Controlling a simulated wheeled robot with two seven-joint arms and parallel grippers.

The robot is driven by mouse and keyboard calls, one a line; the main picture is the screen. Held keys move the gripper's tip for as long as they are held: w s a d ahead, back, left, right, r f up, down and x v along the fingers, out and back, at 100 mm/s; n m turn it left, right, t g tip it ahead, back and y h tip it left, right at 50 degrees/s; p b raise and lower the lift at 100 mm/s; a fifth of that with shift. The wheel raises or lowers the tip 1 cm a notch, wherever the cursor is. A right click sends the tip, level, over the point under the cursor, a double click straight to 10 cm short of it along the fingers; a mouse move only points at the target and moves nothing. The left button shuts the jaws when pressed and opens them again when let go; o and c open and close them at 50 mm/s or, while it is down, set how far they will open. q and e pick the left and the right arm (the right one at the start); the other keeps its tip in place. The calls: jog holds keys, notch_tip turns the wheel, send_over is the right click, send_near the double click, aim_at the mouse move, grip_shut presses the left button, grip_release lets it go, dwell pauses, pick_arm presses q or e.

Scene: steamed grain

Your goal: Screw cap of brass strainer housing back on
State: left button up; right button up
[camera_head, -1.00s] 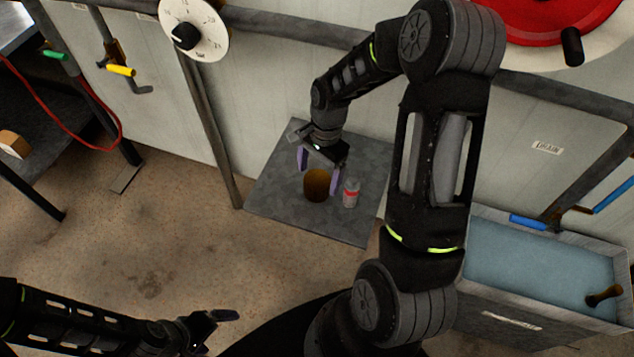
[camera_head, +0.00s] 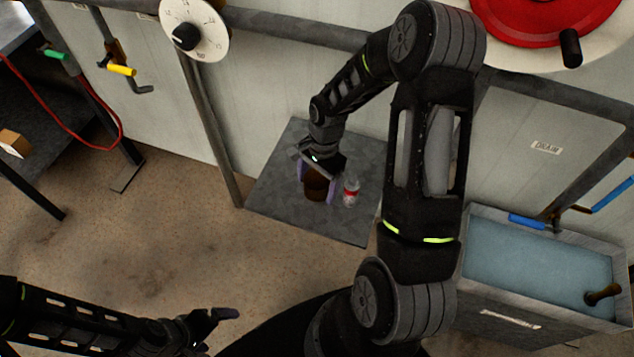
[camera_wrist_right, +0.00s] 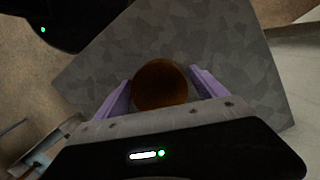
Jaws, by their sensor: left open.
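A brown, brass-coloured round body, apparently the strainer housing (camera_head: 316,191), stands on the grey plate in the head view. In the right wrist view its round brown top (camera_wrist_right: 160,84) lies between my right fingers; whether this is the separate cap I cannot tell. My right gripper (camera_head: 317,184) points down with one purple finger on each side of it. The fingers look apart, with a slight gap at the right finger in the wrist view (camera_wrist_right: 163,84). My left gripper (camera_head: 218,322) is open and empty at the lower left, far from the plate.
A small bottle with a red band (camera_head: 351,193) stands close to the right of the right fingers. The grey plate (camera_head: 270,190) has bare room on its left. A water-filled trough (camera_head: 540,260) is at the right; a post (camera_head: 208,140) stands behind left.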

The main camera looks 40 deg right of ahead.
aim_at(317, 179)
jog(key=c, duration=1.4)
jog(key=shift+r, duration=0.1)
jog(key=shift+c, duration=0.2)
notch_tip(317, 179, up, 10)
jog(key=shift+f, duration=0.1)
